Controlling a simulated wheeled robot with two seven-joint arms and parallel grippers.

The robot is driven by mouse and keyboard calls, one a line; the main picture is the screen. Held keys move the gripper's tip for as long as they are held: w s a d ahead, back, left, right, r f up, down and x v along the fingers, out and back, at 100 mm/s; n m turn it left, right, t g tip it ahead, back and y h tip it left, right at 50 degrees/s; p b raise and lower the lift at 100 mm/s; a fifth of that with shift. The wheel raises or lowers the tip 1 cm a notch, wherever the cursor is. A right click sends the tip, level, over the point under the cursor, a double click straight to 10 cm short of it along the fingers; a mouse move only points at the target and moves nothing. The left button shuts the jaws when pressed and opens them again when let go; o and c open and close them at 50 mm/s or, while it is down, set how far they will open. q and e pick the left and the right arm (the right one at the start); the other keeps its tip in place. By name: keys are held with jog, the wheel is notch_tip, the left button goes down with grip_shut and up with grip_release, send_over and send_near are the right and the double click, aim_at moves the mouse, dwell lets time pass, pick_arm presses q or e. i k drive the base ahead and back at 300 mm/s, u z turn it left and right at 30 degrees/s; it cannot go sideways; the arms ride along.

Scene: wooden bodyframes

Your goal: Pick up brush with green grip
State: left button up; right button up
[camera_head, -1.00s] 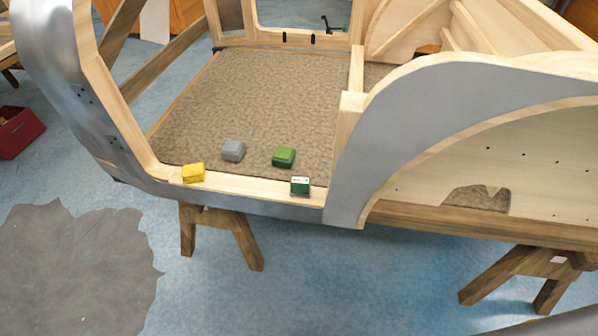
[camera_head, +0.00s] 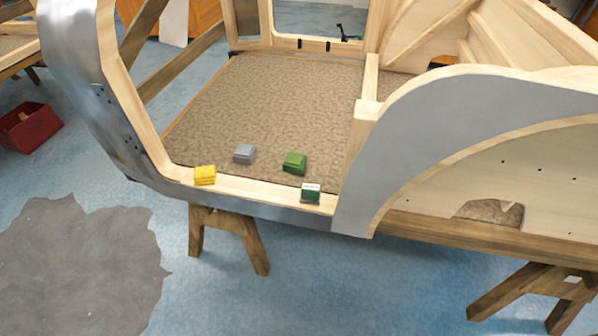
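No brush with a green grip can be made out for certain. A green block-like object (camera_head: 294,162) lies on the brown carpeted floor of the wooden bodyframe (camera_head: 270,194). A smaller green and white box (camera_head: 310,193) sits on the frame's front sill, just below and right of it. A grey block (camera_head: 244,153) lies on the carpet to the left. A yellow block (camera_head: 205,175) sits at the sill's left part. Neither of my grippers shows in the head view.
The grey metal-skinned wheel arch (camera_head: 440,130) rises to the right of the opening. Wooden trestles (camera_head: 232,235) stand under the frame. A red crate (camera_head: 30,127) stands on the floor at far left. A dark grey patch (camera_head: 80,265) lies front left.

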aim_at(310, 193)
jog(key=z, duration=2.1)
jog(key=k, duration=1.35)
jog(key=u, duration=2.2)
jog(key=i, duration=0.5)
jog(key=z, duration=0.05)
